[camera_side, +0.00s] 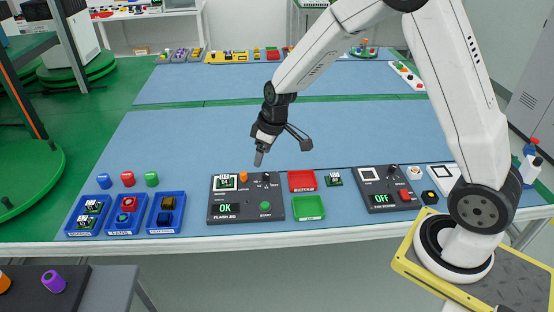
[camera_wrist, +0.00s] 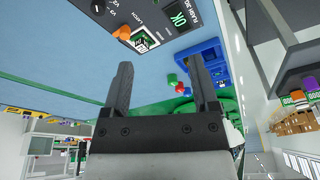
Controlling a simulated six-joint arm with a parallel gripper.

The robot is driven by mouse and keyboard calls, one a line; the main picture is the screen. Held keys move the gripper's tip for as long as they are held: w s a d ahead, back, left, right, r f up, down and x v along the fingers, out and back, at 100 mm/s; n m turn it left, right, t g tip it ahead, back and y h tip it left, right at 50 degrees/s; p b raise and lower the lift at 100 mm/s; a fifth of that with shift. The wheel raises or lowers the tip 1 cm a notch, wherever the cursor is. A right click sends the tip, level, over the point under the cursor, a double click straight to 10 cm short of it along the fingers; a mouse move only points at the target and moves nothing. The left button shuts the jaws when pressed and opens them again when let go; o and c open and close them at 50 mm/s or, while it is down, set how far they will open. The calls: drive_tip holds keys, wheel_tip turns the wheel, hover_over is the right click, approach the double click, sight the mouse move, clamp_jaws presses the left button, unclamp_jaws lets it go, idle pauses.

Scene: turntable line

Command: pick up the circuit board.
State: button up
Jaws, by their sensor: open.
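Several green circuit boards are in the side view. One board (camera_side: 225,182) sits in the socket of the dark flash station (camera_side: 236,214), whose screen reads OK. Another board (camera_side: 334,178) lies on the blue table right of the red tray. More boards (camera_side: 90,207) are in the leftmost blue bin (camera_side: 75,228). My gripper (camera_side: 258,160) hangs above the table behind the flash station, apart from every board. In the wrist view my gripper (camera_wrist: 163,75) is open with nothing between its fingers. The socketed board (camera_wrist: 146,40) shows there at the top, upside down.
Red (camera_side: 302,181) and green (camera_side: 308,207) trays stand right of the flash station. A second dark station (camera_side: 384,203) reading OFF is farther right. Blue, red and green caps (camera_side: 128,179) stand behind the blue bins.

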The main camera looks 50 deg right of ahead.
sight(228, 177)
drive_tip(key=w+d+f+n+y, duration=0.2)
drive_tip(key=w+f+n, duration=0.3)
drive_tip(key=w+f, duration=0.6)
drive_tip(key=w+d, duration=0.1)
drive_tip(key=w, duration=0.2)
drive_tip(key=shift+w+t, duration=0.2)
drive_tip(key=shift+t, duration=0.1)
drive_tip(key=shift+a, duration=0.1)
drive_tip(key=shift+x, duration=1.3)
drive_tip(key=shift+x, duration=2.55)
clamp_jaws()
